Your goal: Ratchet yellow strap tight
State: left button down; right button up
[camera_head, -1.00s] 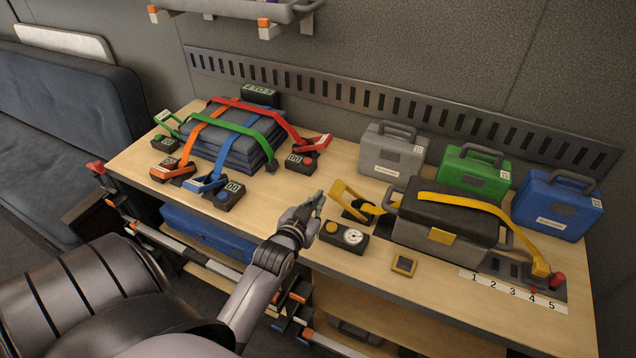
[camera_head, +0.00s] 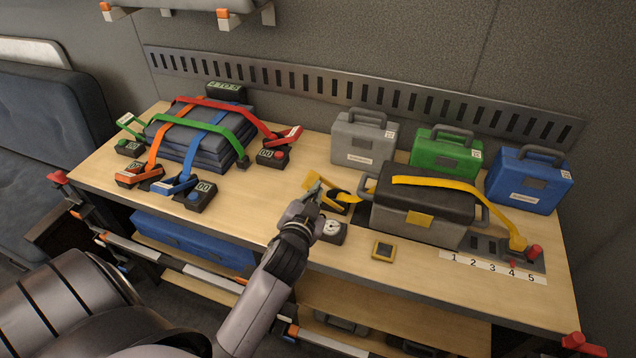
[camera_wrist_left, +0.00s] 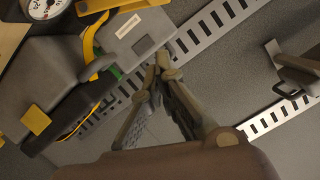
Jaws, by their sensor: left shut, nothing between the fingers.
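The yellow strap (camera_head: 455,186) runs over the dark lid of a grey case (camera_head: 413,222) to a red-knobbed anchor (camera_head: 533,252) at the right. Its yellow ratchet handle (camera_head: 314,184) stands raised at the case's left, partly hidden by my gripper. My left gripper (camera_head: 316,190) is shut and empty, in front of or against the handle; I cannot tell whether they touch. A round gauge (camera_head: 333,229) sits just beside my wrist, partly covered; it also shows in the left wrist view (camera_wrist_left: 43,8). My right gripper is not in view.
Grey (camera_head: 362,138), green (camera_head: 445,153) and blue (camera_head: 528,180) cases stand along the back. A strapped blue stack (camera_head: 190,145) with several ratchets is at the left. A small yellow-edged device (camera_head: 383,250) and a numbered strip (camera_head: 492,267) lie near the front. The table's middle is clear.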

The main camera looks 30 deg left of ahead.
pick_arm(q)
jog(key=shift+d+r, duration=0.2)
jog(key=shift+r, duration=0.15)
jog(key=p, duration=0.2)
send_over(320, 177)
jog(key=s+d, duration=0.4)
jog(key=shift+w+a+f, duration=0.1)
jog(key=shift+f, duration=0.85)
jog(key=f, duration=0.1)
jog(key=a+f, duration=0.1)
jog(key=f, duration=0.1)
jog(key=shift+w+a, duration=0.1)
jog(key=shift+a, duration=0.15)
jog(key=shift+a+f, duration=0.25)
jog(key=shift+f, duration=0.2)
